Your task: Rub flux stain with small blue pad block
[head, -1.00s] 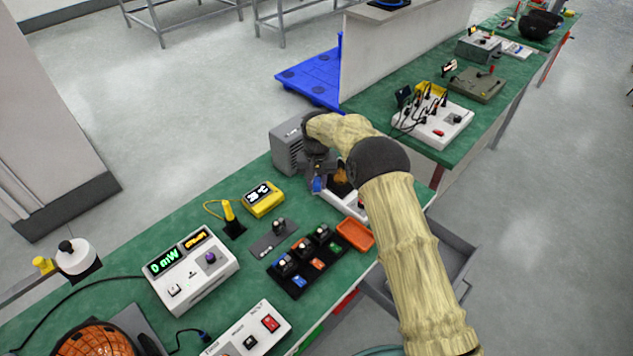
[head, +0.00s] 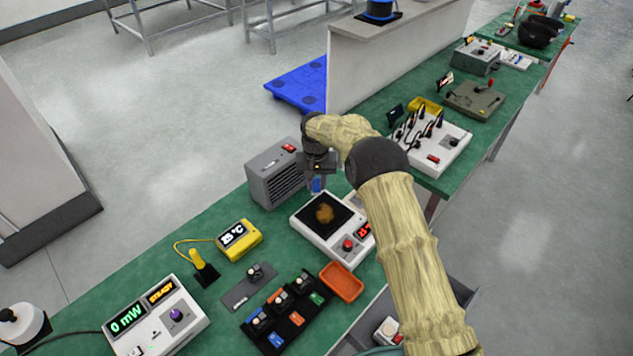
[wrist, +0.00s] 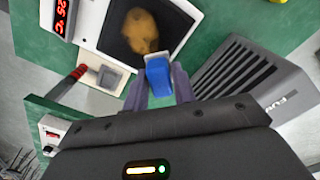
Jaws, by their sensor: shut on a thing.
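The small blue pad block (wrist: 158,78) is held between the fingers of my gripper (wrist: 160,92) in the wrist view, with a pale face at its far end. In the head view my gripper (head: 318,182) hangs beside the hot plate, with a bit of the blue block (head: 317,184) showing. The brown flux stain (head: 325,213) lies on the dark plate (head: 341,217) of a white unit. In the wrist view the stain (wrist: 141,30) is just beyond the block. The block's pale end overlaps the stain's near edge there; I cannot tell whether they touch.
A grey fume box (head: 277,172) stands close to the left of my gripper. An orange tray (head: 341,282), a black rack of small parts (head: 287,312) and a yellow meter (head: 239,238) lie nearer on the green bench. An open drawer (head: 375,310) sticks out below.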

